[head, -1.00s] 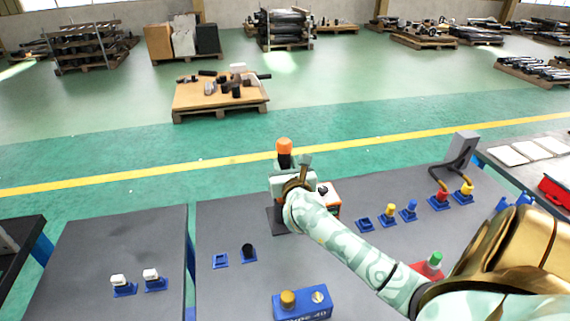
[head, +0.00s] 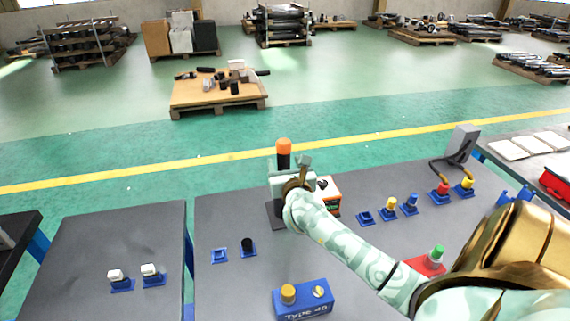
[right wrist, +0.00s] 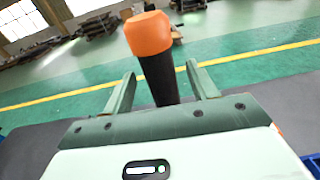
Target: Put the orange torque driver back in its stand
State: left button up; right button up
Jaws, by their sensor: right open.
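The torque driver (head: 284,146) has an orange cap and a black shaft and stands upright at the far edge of the bench. It also shows in the right wrist view (right wrist: 148,35). My right gripper (right wrist: 160,72) is open, with one finger on each side of the black shaft and a visible gap at both. In the head view the right gripper (head: 288,168) hides the lower shaft. A dark base plate (head: 274,214) shows beside and below the gripper. I cannot tell how the driver's foot sits in it. My left gripper is not in view.
A white and orange box (head: 329,190) stands just right of the gripper. Blue holders (head: 365,217) with yellow and blue pieces stand further right. A blue block (head: 303,300) with a brass knob is at the front. Grey bench top (head: 225,215) is free on the left.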

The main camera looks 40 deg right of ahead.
jog(key=shift+s+a+r+p, duration=0.2)
jog(key=shift+s+a+p, duration=0.15)
jog(key=shift+s, duration=0.15)
jog(key=shift+p+v, duration=0.65)
jog(key=shift+v, duration=1.1)
jog(key=shift+s, duration=0.15)
jog(key=shift+f, duration=0.1)
jog(key=v, duration=1.6)
jog(key=shift+a, duration=0.15)
jog(key=shift+s+f, duration=0.1)
jog(key=shift+s, duration=0.05)
